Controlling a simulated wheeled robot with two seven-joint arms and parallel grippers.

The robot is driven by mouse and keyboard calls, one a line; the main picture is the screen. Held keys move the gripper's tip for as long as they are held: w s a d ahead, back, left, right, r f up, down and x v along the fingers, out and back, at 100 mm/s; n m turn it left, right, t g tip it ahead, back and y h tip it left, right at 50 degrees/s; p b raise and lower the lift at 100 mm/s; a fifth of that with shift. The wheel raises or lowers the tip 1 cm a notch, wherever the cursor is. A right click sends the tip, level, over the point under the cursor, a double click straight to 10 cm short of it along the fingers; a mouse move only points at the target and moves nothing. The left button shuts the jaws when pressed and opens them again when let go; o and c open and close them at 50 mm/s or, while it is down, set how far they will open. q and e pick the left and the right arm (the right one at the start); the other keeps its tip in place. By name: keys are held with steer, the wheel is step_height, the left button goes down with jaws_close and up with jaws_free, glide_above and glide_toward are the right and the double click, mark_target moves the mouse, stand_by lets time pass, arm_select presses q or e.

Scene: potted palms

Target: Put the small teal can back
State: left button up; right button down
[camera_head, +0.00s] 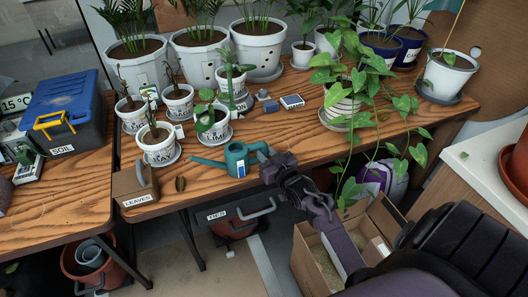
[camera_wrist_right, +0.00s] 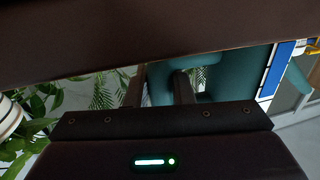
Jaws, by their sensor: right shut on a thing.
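The small teal can (camera_head: 236,160), a watering can with a spout to the left and a white and blue label, is at the front edge of the wooden table in the head view. My right gripper (camera_head: 264,158) reaches it from the right and is shut on its handle side. In the right wrist view, the teal can's body (camera_wrist_right: 236,72) fills the space beyond the dark fingers (camera_wrist_right: 160,88). I cannot tell whether the can rests on the table or is slightly above it. My left gripper is not in view.
Several small white pots, such as the one labelled MAY (camera_head: 159,150), stand left of the can. A LEAVES box (camera_head: 135,190) sits at the front left. A trailing plant (camera_head: 345,105) hangs over the edge at right. An open cardboard box (camera_head: 310,262) stands below.

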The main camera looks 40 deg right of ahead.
steer(key=shift+r, duration=0.15)
steer(key=c, duration=1.3)
jaws_free()
steer(key=shift+f, duration=0.2)
steer(key=shift+o, duration=0.2)
steer(key=shift+r, duration=0.1)
